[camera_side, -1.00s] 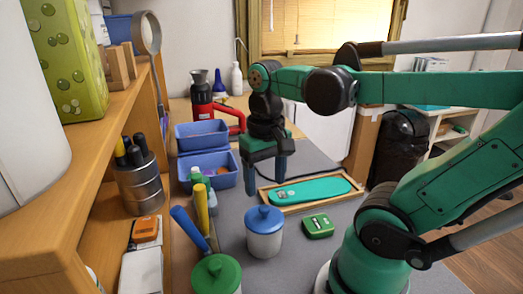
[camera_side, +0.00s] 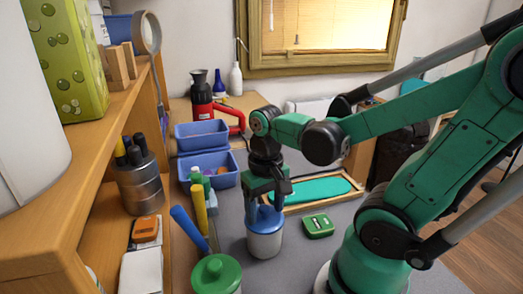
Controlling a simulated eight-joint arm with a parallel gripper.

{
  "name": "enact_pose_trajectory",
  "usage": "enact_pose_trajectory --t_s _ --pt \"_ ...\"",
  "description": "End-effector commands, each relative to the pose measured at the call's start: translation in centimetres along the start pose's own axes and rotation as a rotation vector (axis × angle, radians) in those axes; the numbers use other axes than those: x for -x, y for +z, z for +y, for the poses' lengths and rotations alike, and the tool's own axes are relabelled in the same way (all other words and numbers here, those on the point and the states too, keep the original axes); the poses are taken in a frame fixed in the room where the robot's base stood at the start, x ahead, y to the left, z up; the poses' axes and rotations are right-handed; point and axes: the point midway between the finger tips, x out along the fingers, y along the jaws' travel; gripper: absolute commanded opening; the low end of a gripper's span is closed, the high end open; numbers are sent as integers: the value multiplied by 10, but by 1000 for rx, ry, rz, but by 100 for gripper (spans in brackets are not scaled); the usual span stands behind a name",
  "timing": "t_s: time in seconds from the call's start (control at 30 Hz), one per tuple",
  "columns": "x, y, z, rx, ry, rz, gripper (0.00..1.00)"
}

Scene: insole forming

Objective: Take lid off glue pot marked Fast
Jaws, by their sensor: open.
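A white glue pot (camera_side: 264,246) with a blue lid (camera_side: 264,221) stands upright on the grey mat. A second pot with a green lid (camera_side: 216,274) stands nearer the camera at the bottom. I cannot read a Fast mark on either pot. My gripper (camera_side: 267,207) is open and points down at the blue lid, its fingers at the lid's top and partly in front of it. Whether the fingers touch the lid I cannot tell.
A teal insole (camera_side: 315,190) lies in a wooden tray (camera_side: 352,192) behind the pot. A small green box (camera_side: 318,226) sits to the right. Yellow- and blue-handled tools (camera_side: 187,227) stand at left, near blue bins (camera_side: 226,178).

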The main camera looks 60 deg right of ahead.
Motion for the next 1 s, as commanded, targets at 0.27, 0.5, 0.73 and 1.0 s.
enact_pose_trajectory --t_s 0.27,0.5,0.73,1.0 --pt "0 0 0 0 0 0 14" --pt "0 0 0 0 0 0 0" --pt "2 0 0 0 0 0 0" --pt "23 0 0 0 0 0 0"
